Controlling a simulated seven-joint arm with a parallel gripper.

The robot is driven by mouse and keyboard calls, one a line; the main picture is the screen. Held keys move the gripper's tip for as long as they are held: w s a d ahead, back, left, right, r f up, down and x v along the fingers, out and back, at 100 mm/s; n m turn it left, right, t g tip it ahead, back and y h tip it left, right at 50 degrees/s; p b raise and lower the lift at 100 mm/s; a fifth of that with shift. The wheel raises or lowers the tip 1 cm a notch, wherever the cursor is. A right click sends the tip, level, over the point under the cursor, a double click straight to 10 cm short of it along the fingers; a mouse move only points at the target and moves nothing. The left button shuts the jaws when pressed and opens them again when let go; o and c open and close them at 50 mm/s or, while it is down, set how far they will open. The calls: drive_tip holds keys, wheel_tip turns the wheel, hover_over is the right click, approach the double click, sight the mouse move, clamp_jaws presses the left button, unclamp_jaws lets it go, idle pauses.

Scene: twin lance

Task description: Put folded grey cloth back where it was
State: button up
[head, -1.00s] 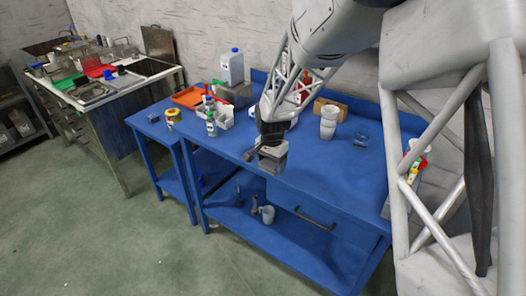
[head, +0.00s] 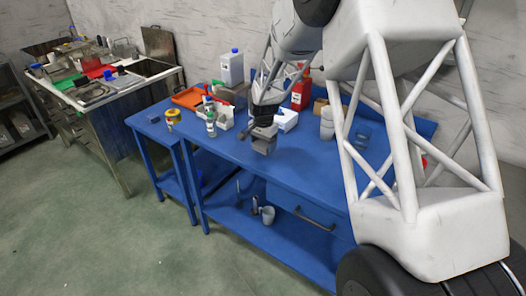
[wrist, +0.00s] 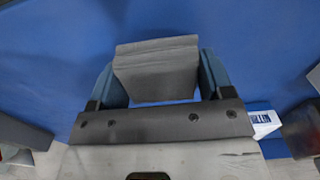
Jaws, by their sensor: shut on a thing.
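The folded grey cloth (head: 264,147) is a small thick block of layers. My gripper (head: 264,134) is shut on it and points down over the front part of the blue workbench (head: 300,172). In the wrist view the cloth (wrist: 156,72) sits between the two blue-grey fingers, with its layered edge showing and blue bench top around it. I cannot tell whether its underside touches the bench or hangs just above it.
A white box (head: 286,120) stands close behind my gripper, near a red bottle (head: 301,94). A spray bottle (head: 211,124) and white caddy (head: 224,117) stand to the left. Stacked cups (head: 327,123) stand to the right, partly hidden by my arm. The bench front is clear.

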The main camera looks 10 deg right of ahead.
sight(263, 156)
drive_tip(key=shift+w, duration=0.2)
drive_tip(key=shift+f, duration=1.75)
drive_tip(key=shift+f, duration=0.1)
drive_tip(key=o, duration=0.9)
wheel_tip(263, 156, up, 12)
drive_tip(key=shift+r, duration=0.1)
